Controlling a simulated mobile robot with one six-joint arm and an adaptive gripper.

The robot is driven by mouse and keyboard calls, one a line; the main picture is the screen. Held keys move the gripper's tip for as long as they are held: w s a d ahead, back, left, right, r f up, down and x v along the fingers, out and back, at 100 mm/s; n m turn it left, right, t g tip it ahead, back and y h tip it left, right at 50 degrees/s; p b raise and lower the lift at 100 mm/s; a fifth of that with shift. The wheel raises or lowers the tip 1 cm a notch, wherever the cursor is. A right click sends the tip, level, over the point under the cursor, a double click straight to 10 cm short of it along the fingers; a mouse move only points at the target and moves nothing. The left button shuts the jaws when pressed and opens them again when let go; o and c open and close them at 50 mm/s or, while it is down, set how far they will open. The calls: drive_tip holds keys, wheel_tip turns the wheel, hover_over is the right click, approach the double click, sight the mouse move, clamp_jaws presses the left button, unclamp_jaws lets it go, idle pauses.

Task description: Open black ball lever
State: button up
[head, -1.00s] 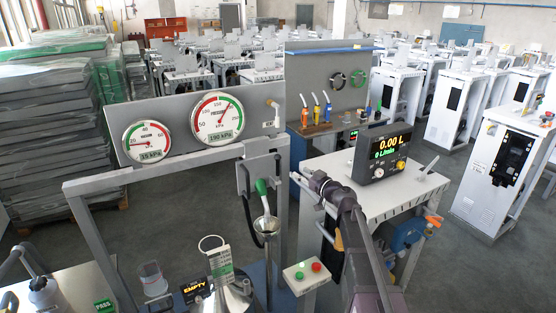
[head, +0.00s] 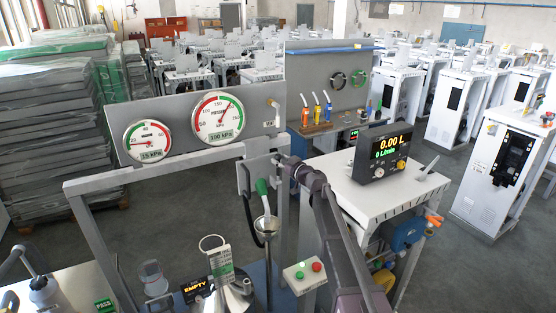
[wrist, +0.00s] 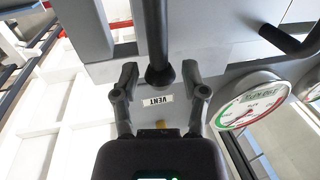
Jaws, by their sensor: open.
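The black ball lever (wrist: 160,77) shows in the wrist view as a dark rod coming down from the top and ending in a round ball. My gripper (wrist: 159,71) is open, with one finger on each side of the ball and visible gaps to it. A VENT label (wrist: 157,100) sits on the grey plate just below the ball in the picture. In the head view my gripper (head: 283,163) is at the right post of the grey frame, and I cannot make out the lever there.
Two round gauges (head: 217,118) are mounted on the grey panel left of my gripper. A button box (head: 304,276) is below.

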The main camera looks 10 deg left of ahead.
drive_tip(key=shift+w+a, duration=0.5)
drive_tip(key=shift+a, duration=0.05)
clamp_jaws()
drive_tip(key=shift+d, duration=0.15)
